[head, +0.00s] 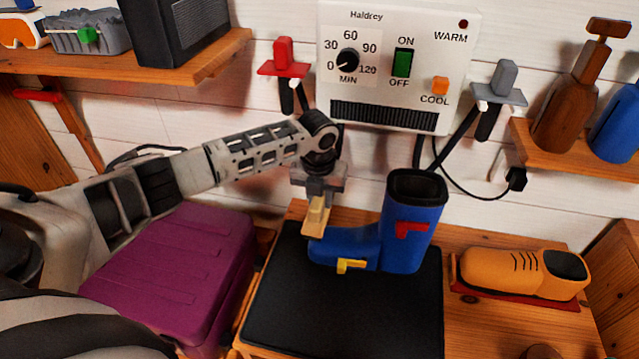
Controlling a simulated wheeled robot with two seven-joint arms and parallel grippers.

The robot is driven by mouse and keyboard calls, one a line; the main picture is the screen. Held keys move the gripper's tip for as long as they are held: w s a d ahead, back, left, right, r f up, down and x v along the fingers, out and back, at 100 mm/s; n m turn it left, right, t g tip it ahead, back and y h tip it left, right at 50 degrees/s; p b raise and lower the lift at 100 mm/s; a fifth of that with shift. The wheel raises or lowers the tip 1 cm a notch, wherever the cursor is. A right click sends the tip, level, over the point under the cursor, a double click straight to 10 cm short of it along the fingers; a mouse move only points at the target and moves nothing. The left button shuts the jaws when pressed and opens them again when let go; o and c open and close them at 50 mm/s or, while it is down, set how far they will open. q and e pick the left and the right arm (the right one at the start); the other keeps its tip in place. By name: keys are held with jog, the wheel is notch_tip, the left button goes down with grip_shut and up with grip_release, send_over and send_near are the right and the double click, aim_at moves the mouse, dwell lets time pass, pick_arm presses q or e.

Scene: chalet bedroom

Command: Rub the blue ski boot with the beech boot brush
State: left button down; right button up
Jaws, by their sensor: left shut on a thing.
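The blue ski boot (405,230) stands upright on a black mat (340,315), its toe pointing left. It has a red buckle on the shaft and a yellow buckle on the foot. My left gripper (318,200) is above the boot's toe, shut on the pale wooden beech boot brush (316,217). The brush hangs down at the toe end of the boot and looks close to or touching its top; I cannot tell which. The brush's underside is hidden. My right gripper is not in view.
A purple case (185,270) stands left of the mat. An orange shoe (520,273) sits on a red base at the right. A white boot dryer panel (395,60) hangs on the wall behind, with a red-topped holder (284,60) and a grey-topped holder (500,85) beside it.

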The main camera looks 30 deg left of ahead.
pick_arm(q)
jog(key=shift+r, duration=1.6)
jog(key=shift+d, duration=0.1)
